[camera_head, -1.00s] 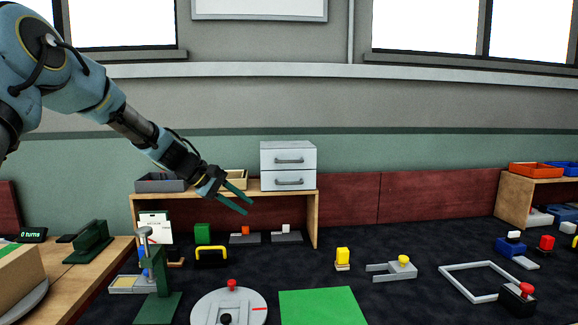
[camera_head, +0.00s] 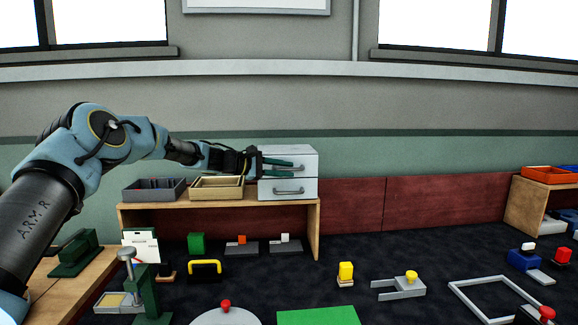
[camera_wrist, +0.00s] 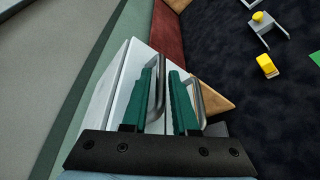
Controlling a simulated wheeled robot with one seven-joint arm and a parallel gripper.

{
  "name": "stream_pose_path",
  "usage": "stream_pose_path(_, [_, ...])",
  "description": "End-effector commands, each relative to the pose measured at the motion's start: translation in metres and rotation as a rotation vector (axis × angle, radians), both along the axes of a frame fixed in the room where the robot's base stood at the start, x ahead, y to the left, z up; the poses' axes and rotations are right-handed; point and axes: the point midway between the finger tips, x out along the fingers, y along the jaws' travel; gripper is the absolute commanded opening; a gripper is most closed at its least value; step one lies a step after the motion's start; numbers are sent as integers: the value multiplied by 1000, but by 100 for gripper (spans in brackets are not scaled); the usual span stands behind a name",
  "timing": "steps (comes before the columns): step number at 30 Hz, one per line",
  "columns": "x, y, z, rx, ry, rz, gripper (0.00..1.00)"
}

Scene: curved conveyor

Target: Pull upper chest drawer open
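A white chest (camera_head: 305,154) with two drawers stands on the right end of a wooden shelf; both drawers look closed. The lower drawer's grey handle (camera_head: 289,191) is in plain sight. My gripper (camera_head: 284,168) is level with the upper drawer, reaching in from the left, its green fingers across the drawer's front. In the wrist view the fingers (camera_wrist: 168,100) are apart, and the upper handle (camera_wrist: 160,75) shows at the gap between them, close to the left finger. The lower handle (camera_wrist: 200,92) lies beyond the right finger. Contact with the upper handle cannot be told.
A beige tray (camera_head: 216,196) and a dark grey tray (camera_head: 153,196) stand left of the chest on the shelf (camera_head: 220,204). Below are a green block (camera_head: 196,243) and small items. The space right of the chest along the red panel is clear.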

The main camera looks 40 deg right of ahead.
Motion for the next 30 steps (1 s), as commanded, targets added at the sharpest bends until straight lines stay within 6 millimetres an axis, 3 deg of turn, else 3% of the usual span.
stream_pose_path(6, [-5, -14, -3, 0, -1, 1, 27])
stream_pose_path(14, [-6, -14, -4, 0, 0, 1, 27])
stream_pose_path(21, [-5, -14, -4, 0, 0, 1, 1])
stream_pose_path(30, [-5, -14, -4, 0, 0, 1, 0])
